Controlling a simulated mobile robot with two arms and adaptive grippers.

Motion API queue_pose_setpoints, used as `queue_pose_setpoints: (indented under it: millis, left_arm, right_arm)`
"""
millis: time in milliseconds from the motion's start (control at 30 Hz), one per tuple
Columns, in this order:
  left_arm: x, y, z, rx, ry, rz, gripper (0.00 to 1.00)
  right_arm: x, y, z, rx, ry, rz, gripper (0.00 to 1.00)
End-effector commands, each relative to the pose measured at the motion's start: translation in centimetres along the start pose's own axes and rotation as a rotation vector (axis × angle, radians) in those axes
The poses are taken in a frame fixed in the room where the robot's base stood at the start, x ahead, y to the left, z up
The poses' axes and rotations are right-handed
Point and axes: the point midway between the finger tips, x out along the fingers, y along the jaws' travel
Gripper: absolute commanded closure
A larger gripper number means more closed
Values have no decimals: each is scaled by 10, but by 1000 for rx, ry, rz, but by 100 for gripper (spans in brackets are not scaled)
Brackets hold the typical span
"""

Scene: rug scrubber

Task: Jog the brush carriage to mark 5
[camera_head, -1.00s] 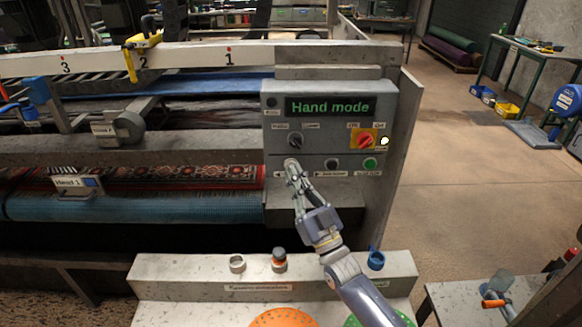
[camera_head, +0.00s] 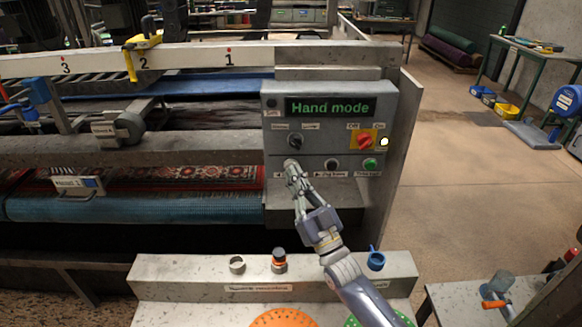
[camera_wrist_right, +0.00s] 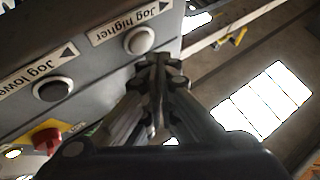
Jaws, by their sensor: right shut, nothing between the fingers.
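My right gripper (camera_head: 292,172) is shut and empty in front of the grey control panel (camera_head: 315,134), at the left of its lower button row. In the right wrist view its fingertips (camera_wrist_right: 162,66) are beside the white "Jog higher" button (camera_wrist_right: 140,40); I cannot tell whether they touch the panel. The black "Jog lower" button (camera_wrist_right: 52,88) is farther left there. The panel's display (camera_head: 329,107) reads "Hand mode". I cannot tell which machine part is the brush carriage. My left gripper is not seen.
A red switch (camera_head: 365,142) on a yellow plate and a green button (camera_head: 370,164) are right of the fingers. A yellow clamp (camera_head: 130,62) sits on the rail near mark 2. A ledge (camera_head: 200,270) with knobs is below. Open floor lies to the right.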

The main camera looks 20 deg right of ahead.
Motion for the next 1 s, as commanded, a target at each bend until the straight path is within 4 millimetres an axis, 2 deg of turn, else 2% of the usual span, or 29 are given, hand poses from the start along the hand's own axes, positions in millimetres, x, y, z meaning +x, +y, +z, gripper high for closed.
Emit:
queue_pose_setpoints:
  millis: [1000]
  left_arm:
    - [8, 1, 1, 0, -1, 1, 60]
  right_arm:
    - [8, 6, 6, 0, 0, 0, 100]
